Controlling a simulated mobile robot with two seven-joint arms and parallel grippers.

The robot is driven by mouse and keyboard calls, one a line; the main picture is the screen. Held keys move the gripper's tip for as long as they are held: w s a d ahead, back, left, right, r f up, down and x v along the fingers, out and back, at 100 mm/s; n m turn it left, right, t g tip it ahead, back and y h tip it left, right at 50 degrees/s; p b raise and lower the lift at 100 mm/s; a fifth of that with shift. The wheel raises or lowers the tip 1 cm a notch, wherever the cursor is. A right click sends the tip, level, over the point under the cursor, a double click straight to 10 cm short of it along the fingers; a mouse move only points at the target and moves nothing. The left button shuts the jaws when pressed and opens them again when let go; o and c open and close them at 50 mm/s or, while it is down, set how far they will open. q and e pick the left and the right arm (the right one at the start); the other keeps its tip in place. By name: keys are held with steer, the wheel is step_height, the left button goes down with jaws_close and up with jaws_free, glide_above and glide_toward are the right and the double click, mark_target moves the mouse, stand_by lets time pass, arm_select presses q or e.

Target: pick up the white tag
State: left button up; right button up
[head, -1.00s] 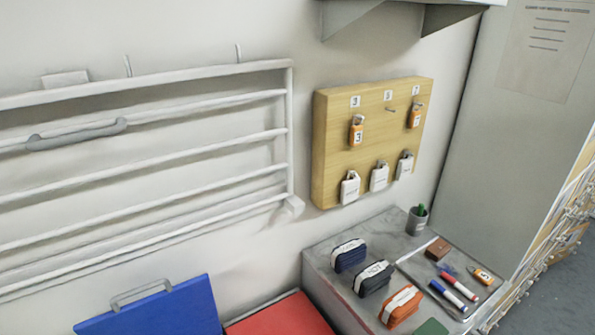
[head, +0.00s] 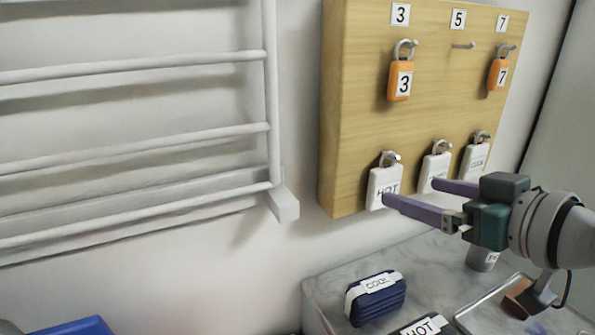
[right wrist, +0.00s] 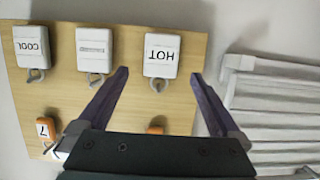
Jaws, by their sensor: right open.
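Three white tags hang from hooks along the lower row of a wooden board (head: 345,120). The left one reads HOT (head: 377,182); the middle tag (head: 433,172) is partly hidden behind my finger. The right tag (head: 475,160) reads COOL in the right wrist view (right wrist: 31,46). My right gripper (head: 412,192) is open and empty in front of the board. In the right wrist view (right wrist: 160,73) the HOT tag (right wrist: 161,55) lies between and just beyond the fingertips. Contact cannot be told. My left gripper is out of view.
Orange tags numbered 3 (head: 400,84) and 7 (head: 498,75) hang above; the 5 hook is empty. A white rack (head: 130,142) is on the wall at left. A grey counter (head: 330,282) below holds a blue bundle (head: 378,300) and a tray (head: 490,300).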

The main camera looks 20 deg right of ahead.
mark_target(388, 186)
steer(key=shift+x, duration=2.9)
steer(key=shift+s+a+f, duration=0.1)
steer(key=shift+f, duration=0.05)
steer(key=c, duration=1.3)
